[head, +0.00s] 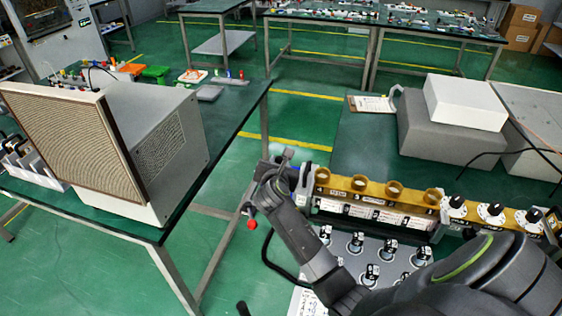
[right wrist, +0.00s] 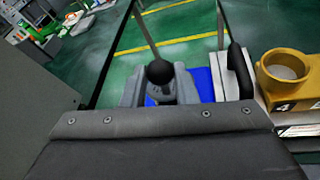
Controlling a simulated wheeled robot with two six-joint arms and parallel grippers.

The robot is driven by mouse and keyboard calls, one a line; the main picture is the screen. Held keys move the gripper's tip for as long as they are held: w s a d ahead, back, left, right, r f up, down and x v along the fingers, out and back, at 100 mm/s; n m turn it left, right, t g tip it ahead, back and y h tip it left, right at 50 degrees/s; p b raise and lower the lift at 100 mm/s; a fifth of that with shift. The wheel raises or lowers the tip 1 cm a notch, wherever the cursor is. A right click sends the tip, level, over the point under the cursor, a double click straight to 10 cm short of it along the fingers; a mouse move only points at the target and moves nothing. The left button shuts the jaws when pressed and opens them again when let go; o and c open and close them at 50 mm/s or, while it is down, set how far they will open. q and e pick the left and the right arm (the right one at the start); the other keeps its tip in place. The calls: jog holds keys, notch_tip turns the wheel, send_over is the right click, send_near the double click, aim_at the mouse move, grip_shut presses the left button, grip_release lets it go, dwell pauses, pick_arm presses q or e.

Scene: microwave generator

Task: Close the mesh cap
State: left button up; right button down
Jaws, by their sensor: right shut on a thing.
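The mesh cap (head: 55,140), a tan mesh panel in a wooden frame, stands at the front of a white box (head: 170,150) on the left table. Its frame meets the box near the right edge, and it reaches left past what I see of the box; I cannot tell its exact angle. My right gripper (head: 280,168) is far right of the cap, at the left end of the right bench. In the right wrist view it is shut around a lever with a black ball knob (right wrist: 158,72); the contact is partly hidden. My left gripper is not in view.
Yellow sockets (head: 393,188) and several switches on a grey panel (head: 345,255) lie beside my right arm. Grey and white boxes (head: 465,105) stand on the right bench. An open floor aisle (head: 235,175) separates the left table (head: 235,105) from that bench.

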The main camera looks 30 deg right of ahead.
jog(key=b, duration=0.1)
jog(key=f+t+h+b, duration=0.1)
jog(key=b, duration=0.1)
jog(key=a+f+t+b, duration=0.1)
jog(key=b, duration=0.1)
jog(key=shift+s+f+n+h, duration=0.25)
jog(key=shift+s+n+h, duration=0.05)
jog(key=shift+s+h, duration=0.1)
jog(key=shift+s+a+f+t+h+b, duration=0.1)
jog(key=shift+t+h+b, duration=0.3)
jog(key=shift+b, duration=0.6)
jog(key=c, duration=1.1)
grip_release()
jog(key=shift+c, duration=0.2)
